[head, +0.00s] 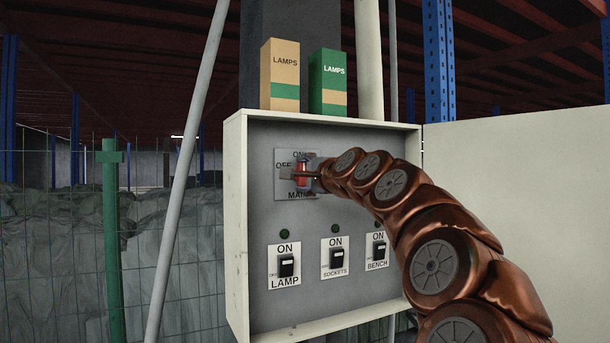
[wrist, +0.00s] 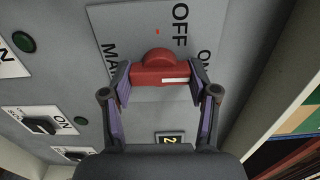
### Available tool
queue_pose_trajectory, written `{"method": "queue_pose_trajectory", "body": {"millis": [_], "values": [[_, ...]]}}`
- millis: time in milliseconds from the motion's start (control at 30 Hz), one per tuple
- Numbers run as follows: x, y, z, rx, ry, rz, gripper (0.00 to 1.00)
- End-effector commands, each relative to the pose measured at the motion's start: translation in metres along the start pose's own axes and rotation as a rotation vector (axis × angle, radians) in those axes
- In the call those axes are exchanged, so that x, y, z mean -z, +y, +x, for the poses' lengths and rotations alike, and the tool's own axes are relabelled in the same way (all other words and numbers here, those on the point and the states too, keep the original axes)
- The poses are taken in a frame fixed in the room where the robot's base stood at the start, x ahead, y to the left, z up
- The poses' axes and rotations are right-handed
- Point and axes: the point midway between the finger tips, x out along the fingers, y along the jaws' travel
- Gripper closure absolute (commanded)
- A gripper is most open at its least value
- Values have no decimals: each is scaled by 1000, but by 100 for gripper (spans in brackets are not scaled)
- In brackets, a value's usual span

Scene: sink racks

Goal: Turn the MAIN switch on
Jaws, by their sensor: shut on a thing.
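The MAIN switch is a red rotary handle (head: 301,172) on a grey plate (head: 282,188) at the panel's upper part. ON is printed above it, OFF to its left, MAIN below. In the wrist view the red handle (wrist: 150,78) lies between my two fingertips, touching both ends. My gripper (wrist: 158,82) is shut on it; it also shows in the head view (head: 303,175). The handle stands roughly upright in the head view. Its white mark (wrist: 175,80) is at the end on the ON side.
Below are the LAMP (head: 286,265), SOCKETS (head: 336,258) and BENCH (head: 379,249) switches, with dark green indicators above. Two LAMPS boxes, tan (head: 280,75) and green (head: 328,83), stand on the cabinet (head: 238,215). Its door (head: 510,180) is open to the right.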

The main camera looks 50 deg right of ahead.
Motion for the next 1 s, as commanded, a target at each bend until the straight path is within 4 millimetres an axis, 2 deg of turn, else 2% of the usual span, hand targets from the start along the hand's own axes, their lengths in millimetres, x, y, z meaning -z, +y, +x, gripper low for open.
{"method": "queue_pose_trajectory", "body": {"millis": [100, 133, 367, 767, 1000], "values": [[0, 1, 0, -2, -1, 2, 76], [0, 1, 0, -2, -1, 2, 39], [0, 0, 0, -1, -1, 0, 16], [0, 0, -4, 0, 0, 0, 16], [0, -2, -29, 3, 1, -2, 16]]}}
